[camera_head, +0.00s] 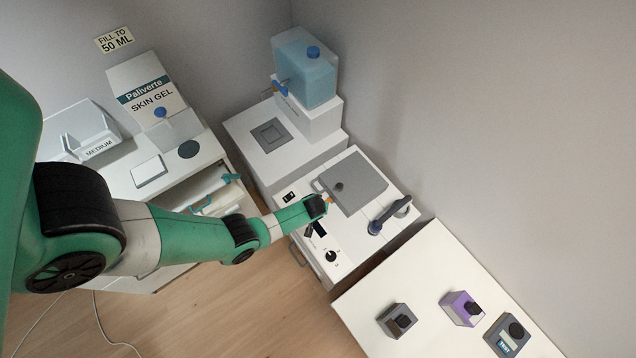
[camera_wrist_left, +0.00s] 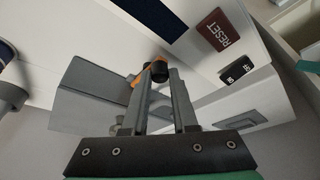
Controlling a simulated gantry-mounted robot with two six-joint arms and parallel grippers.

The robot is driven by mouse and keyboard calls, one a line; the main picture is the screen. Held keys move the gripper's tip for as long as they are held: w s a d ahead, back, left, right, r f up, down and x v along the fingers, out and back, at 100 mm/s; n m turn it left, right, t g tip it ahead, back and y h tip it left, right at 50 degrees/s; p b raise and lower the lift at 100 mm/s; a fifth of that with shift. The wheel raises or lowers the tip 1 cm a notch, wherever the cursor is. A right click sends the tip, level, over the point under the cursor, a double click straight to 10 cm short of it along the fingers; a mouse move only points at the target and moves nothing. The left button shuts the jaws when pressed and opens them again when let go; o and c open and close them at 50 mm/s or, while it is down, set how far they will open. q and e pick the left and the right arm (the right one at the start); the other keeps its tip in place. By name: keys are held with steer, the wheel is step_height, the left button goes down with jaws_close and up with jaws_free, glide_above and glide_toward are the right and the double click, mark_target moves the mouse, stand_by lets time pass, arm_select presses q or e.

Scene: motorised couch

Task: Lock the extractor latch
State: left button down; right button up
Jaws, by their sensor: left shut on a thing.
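The extractor is the white unit (camera_head: 318,262) with a grey lid (camera_head: 362,183) on top; the lid lies flat and looks closed. A small latch part, black with an orange piece (camera_wrist_left: 158,70), sits by the lid's edge; the orange also shows in the head view (camera_head: 329,199). My left gripper (camera_wrist_left: 160,88) is shut on this latch part, with a finger on each side of it. The fingers hide some of it, and I cannot tell its exact angle. My right gripper is in neither view.
Near my gripper are a red RESET label (camera_wrist_left: 218,30), an on/off switch (camera_wrist_left: 237,70) and a black dial (camera_head: 331,256). A dark blue handle (camera_head: 388,218) stands right of the lid. A white table (camera_head: 420,285) with small boxes is at right.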

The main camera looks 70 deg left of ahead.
arm_select(q)
steer(key=c, duration=0.7)
jaws_free()
steer(key=p+v, duration=1)
steer(key=v, duration=0.1)
steer(key=shift+s+d+r, duration=0.1)
steer(key=shift+s+r, duration=0.05)
steer(key=shift+r, duration=0.1)
